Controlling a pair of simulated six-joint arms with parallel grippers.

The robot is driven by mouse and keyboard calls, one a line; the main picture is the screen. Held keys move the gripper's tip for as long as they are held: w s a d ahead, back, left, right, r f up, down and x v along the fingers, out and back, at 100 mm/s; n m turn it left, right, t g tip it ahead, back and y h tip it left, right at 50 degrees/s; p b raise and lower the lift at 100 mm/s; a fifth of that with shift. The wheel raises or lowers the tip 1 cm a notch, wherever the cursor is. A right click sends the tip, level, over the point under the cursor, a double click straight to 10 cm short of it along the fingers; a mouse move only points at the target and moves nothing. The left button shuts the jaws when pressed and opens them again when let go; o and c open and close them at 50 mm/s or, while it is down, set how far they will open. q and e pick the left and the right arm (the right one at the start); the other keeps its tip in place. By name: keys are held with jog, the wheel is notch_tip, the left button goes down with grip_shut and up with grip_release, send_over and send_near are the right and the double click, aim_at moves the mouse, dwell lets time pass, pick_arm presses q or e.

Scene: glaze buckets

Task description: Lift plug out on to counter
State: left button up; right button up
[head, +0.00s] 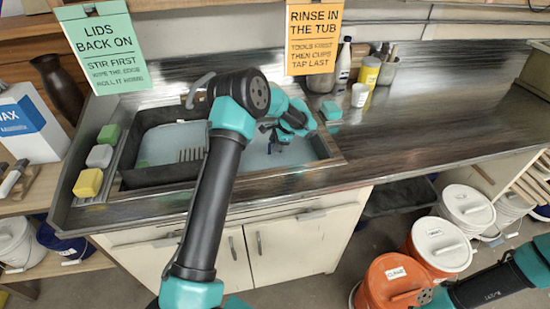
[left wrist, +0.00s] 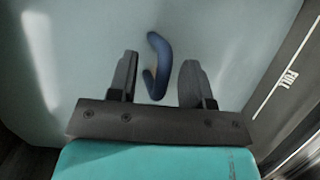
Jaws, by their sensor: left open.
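A dark blue curved piece (left wrist: 161,50), which looks like the plug's hooked handle, shows in the left wrist view against pale blue-grey water. The rest of the plug cannot be made out. My left gripper (left wrist: 158,75) is open, its two dark fingers on either side of the blue piece in that picture; how deep it lies is unclear. In the head view my left gripper (head: 276,137) points down over the right part of the sink (head: 262,161), partly hidden by my arm.
A black tub (head: 150,176) stands in the sink's left part. Green, grey and yellow sponges (head: 89,182) line the left edge. A white cup (head: 360,95), bottle (head: 343,62) and yellow can (head: 369,71) stand behind right. The counter (head: 440,115) right of the sink is clear.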

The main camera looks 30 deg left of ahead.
pick_arm(q)
grip_shut()
dwell(0.5)
